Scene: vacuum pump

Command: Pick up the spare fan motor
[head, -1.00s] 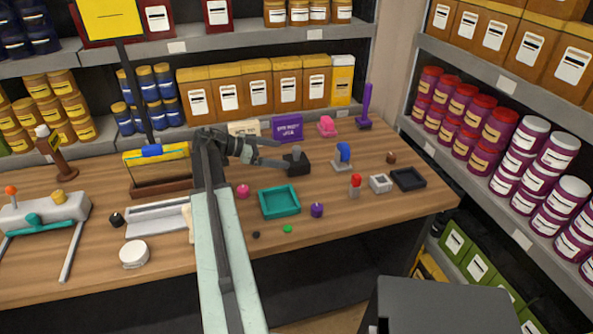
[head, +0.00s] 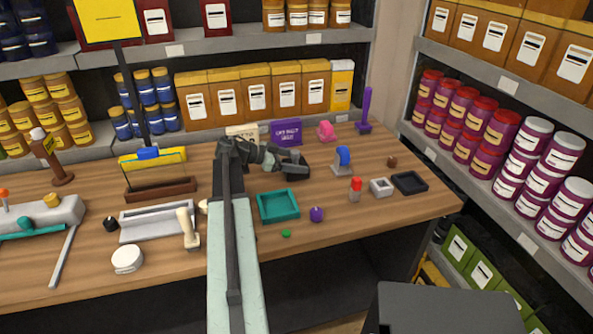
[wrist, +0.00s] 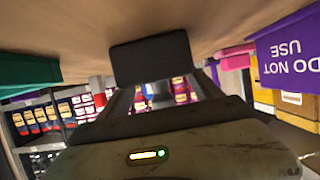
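The likely spare fan motor is a dark block with a grey stub on top (head: 296,172), standing on the wooden bench right of my arm. My gripper (head: 284,168) is low at its left side, with the fingers reaching to it. In the wrist view, which is upside down, the dark block (wrist: 150,60) fills the space at the fingertips. The fingers (wrist: 160,92) stand apart with a gap showing between them. Whether they touch the block is hard to tell.
A teal tray (head: 278,221) lies in front of the gripper. A purple "do not use" box (head: 286,132) stands behind the block, and a blue-topped part (head: 342,160) on its right. A red-topped part (head: 355,190) and a black tray (head: 409,182) are farther right.

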